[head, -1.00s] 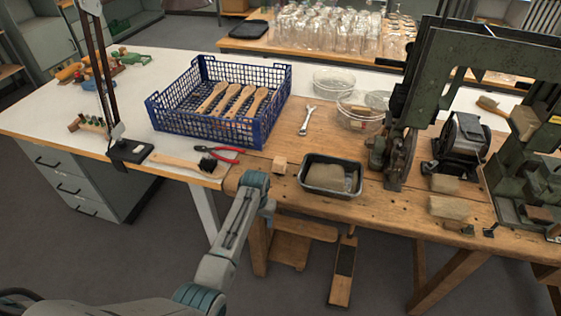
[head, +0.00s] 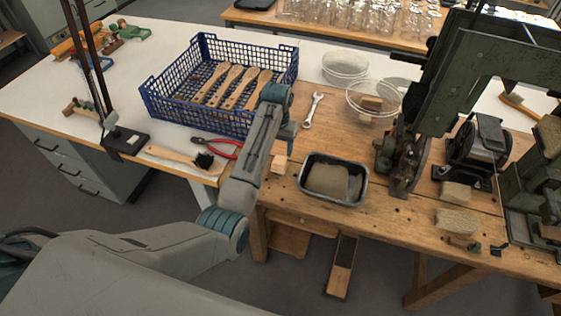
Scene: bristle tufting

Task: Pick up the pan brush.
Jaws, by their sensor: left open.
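The brush with a pale wooden handle (head: 170,154) and a dark bristle tuft lies on the white table's front edge, left of the red-handled pliers (head: 222,148). My left gripper (head: 288,137) hangs over the wooden bench near the blue crate's front right corner, to the right of the brush and apart from it. It is open; its fingers are small and partly hidden by the wrist. My right gripper is out of view.
The blue crate (head: 160,106) holds several wooden brush bodies. A black tray (head: 308,195) with a tan block, a small wooden block (head: 279,164), a wrench (head: 313,110) and glass bowls (head: 345,66) are on the bench. Green machines stand at the right.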

